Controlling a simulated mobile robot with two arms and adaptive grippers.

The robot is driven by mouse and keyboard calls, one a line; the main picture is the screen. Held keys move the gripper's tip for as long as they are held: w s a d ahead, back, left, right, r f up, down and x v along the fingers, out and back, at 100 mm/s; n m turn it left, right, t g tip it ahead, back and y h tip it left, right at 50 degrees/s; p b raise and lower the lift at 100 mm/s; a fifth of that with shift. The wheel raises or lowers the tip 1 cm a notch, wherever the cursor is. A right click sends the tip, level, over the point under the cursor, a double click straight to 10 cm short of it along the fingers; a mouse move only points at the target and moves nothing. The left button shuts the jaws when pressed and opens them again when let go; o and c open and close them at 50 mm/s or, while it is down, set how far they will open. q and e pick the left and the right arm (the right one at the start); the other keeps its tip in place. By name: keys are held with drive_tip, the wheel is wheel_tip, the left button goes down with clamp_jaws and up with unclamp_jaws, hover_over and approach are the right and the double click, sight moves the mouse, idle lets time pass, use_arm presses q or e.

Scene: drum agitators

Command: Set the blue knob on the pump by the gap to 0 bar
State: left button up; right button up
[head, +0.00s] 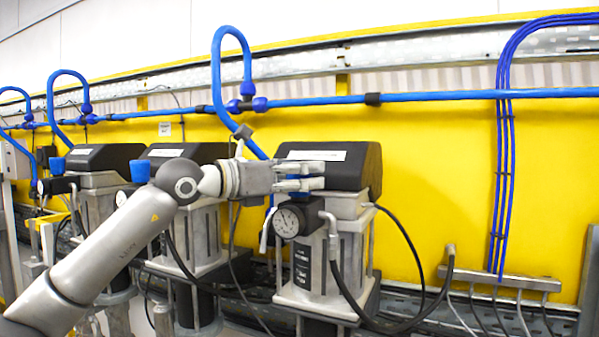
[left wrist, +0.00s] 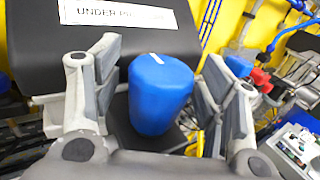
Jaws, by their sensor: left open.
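The pump by the gap (head: 350,205) is the rightmost in the head view, with a black top and a round pressure gauge (head: 288,221) on its front. The gauge reading is too small to tell. Visible room remains beside the knob on both sides. My right gripper is not in view.
Two more pumps stand to the left, with blue knobs (head: 140,171) and (head: 57,166). Blue lines (head: 503,170) run down the yellow wall. A white label (left wrist: 125,14) is on the black top.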

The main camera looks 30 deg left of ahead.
use_arm(q)
drive_tip(key=c, duration=1)
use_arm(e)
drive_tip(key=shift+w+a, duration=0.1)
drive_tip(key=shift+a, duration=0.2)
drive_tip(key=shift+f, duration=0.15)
